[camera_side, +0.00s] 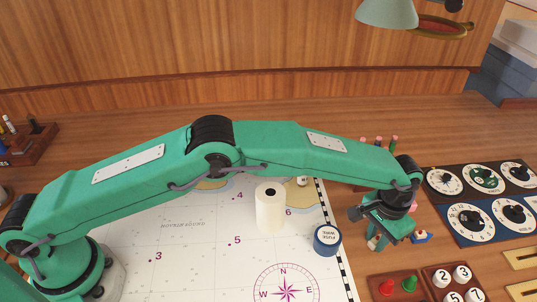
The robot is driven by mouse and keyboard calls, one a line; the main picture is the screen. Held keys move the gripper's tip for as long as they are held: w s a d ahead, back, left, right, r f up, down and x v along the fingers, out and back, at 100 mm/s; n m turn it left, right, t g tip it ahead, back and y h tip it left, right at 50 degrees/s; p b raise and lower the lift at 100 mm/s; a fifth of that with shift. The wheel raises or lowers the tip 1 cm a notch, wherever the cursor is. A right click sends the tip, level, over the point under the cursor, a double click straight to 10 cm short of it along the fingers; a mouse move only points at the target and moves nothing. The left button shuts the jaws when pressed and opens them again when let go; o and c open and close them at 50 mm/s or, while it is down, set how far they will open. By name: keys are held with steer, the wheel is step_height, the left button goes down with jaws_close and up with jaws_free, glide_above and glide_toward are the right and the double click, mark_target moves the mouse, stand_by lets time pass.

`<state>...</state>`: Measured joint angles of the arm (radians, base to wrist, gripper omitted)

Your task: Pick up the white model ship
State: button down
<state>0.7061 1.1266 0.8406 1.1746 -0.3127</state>
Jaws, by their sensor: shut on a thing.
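My gripper (377,243) points down at the right, beyond the chart's right edge. It is shut on a small pale thing, mostly hidden by the fingers and wrist, and I cannot tell whether this is the white model ship. Just right of the fingers is a small blue, white and orange toy (421,237), possibly a boat. Its contact with the gripper is unclear. A small white object (302,181) shows at the top of the chart below my arm, partly hidden; I cannot make out its shape.
A white cylinder (269,208) and a blue round-lidded pot (327,240) stand on the chart (190,260). Dial panels (480,180) lie at the right. A tray with red and green pegs (397,286) and a number tray (452,283) lie in front. Pink-tipped pegs (379,141) stand behind my arm.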

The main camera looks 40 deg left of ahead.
mark_target(377, 241)
steer(key=shift+r, duration=0.1)
steer(key=shift+r, duration=0.75)
step_height(377, 241, up, 3)
steer(key=shift+s+d+f, duration=0.1)
steer(key=shift+s, duration=0.05)
steer(key=s+d+r, duration=0.3)
steer(key=s+r, duration=0.3)
steer(key=s, duration=0.4)
steer(key=shift+s+d+r, duration=0.3)
steer(key=shift+s, duration=0.05)
steer(key=shift+s+a, duration=0.1)
